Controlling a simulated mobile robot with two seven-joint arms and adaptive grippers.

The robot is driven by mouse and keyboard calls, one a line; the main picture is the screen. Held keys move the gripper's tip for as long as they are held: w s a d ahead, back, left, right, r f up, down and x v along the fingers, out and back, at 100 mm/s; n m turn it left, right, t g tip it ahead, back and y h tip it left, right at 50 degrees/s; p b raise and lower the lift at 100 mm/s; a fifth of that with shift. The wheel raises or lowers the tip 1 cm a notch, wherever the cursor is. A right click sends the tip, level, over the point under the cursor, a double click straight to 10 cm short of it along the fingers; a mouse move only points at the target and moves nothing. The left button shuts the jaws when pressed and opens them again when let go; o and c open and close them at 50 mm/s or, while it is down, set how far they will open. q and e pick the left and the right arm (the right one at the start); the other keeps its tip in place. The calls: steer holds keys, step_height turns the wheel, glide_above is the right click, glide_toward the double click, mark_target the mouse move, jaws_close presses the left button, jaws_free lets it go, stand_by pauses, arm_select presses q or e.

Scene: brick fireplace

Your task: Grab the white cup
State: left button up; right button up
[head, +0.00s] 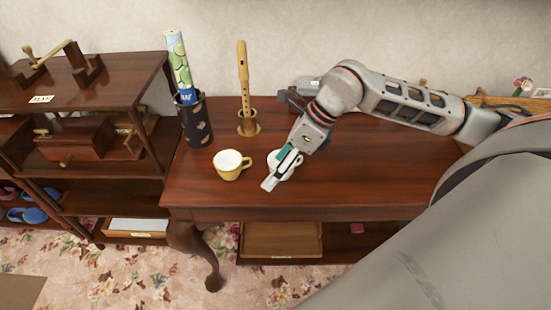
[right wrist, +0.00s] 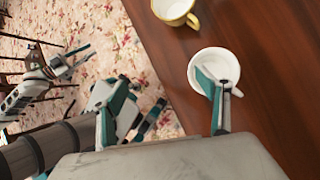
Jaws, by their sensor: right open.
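The white cup (head: 285,174) stands on the dark wooden table, partly hidden by my right gripper (head: 281,166) in the head view. In the right wrist view the white cup (right wrist: 229,63) shows its round rim and a handle at lower right. My right gripper (right wrist: 155,95) is open there. One finger overlaps the cup's opening; I cannot tell whether it is inside or above it. The other finger is apart from the cup, to its left. What looks like my left gripper (right wrist: 70,61) shows small at upper left in the right wrist view; its jaws are unclear.
A yellow cup (head: 231,173) with a white inside stands left of the white cup. Behind are a dark holder (head: 196,122) with a rolled paper and a recorder (head: 243,80) in a stand. A shelf (head: 110,80) adjoins at left. The table's front edge is close.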

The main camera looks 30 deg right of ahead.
steer(key=w+d+h, duration=0.1)
steer(key=d, duration=0.1)
steer(key=w+d, duration=0.1)
steer(key=d, duration=0.1)
steer(key=w+d+r+h, duration=0.1)
steer(key=d, duration=0.1)
steer(key=shift+d+r+t+h, duration=0.1)
steer(key=shift+d+t+h, duration=0.2)
steer(key=shift+d+t, duration=0.1)
steer(key=x, duration=0.7)
steer(key=shift+w, duration=0.3)
steer(key=c, duration=1.3)
